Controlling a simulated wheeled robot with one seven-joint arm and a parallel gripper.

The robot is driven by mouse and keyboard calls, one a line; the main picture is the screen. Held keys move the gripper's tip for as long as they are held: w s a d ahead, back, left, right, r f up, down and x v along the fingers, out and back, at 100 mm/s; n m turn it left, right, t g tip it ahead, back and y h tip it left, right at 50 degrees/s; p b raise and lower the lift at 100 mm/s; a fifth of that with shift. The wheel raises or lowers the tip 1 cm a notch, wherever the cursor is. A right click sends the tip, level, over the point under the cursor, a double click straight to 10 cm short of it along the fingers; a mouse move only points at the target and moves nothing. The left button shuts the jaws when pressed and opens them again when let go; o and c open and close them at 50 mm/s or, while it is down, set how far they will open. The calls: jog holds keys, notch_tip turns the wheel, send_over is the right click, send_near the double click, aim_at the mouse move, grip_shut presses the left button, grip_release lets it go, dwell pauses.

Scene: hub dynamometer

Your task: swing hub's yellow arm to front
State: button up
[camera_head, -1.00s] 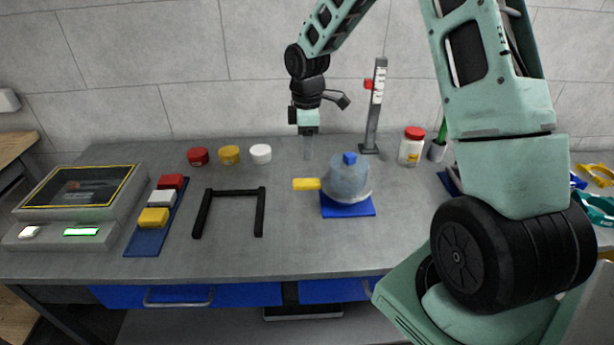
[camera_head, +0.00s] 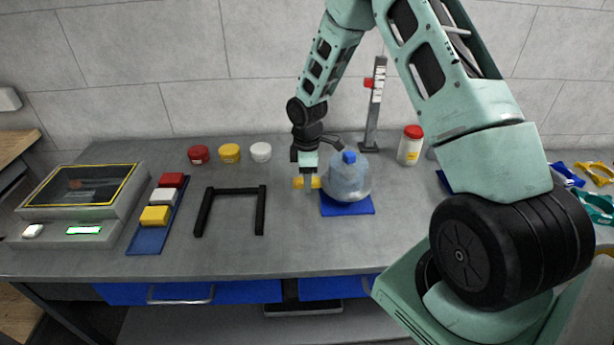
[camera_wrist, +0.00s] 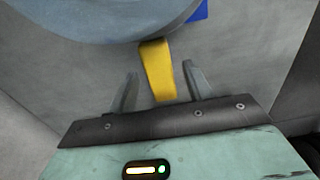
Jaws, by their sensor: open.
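The hub (camera_head: 349,180) is a pale blue-grey rounded body with a blue knob on top, on a blue square base (camera_head: 347,207). Its yellow arm (camera_head: 299,183) sticks out to the left. My gripper (camera_head: 308,184) is lowered at this arm, pointing down, and partly hides it. In the wrist view the yellow arm (camera_wrist: 157,70) lies between the two open fingers, with a visible gap on each side. The hub's rim (camera_wrist: 105,22) also shows there at the top, with a corner of the blue base.
A black U-shaped frame (camera_head: 231,208) lies left of the hub. Red, yellow and white lids (camera_head: 230,153) stand behind it. A grey post with a scale (camera_head: 374,105) and a red-capped jar (camera_head: 411,145) stand behind and right. The table in front of the hub is clear.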

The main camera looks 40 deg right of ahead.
grip_shut()
jog(key=shift+s+a, duration=0.1)
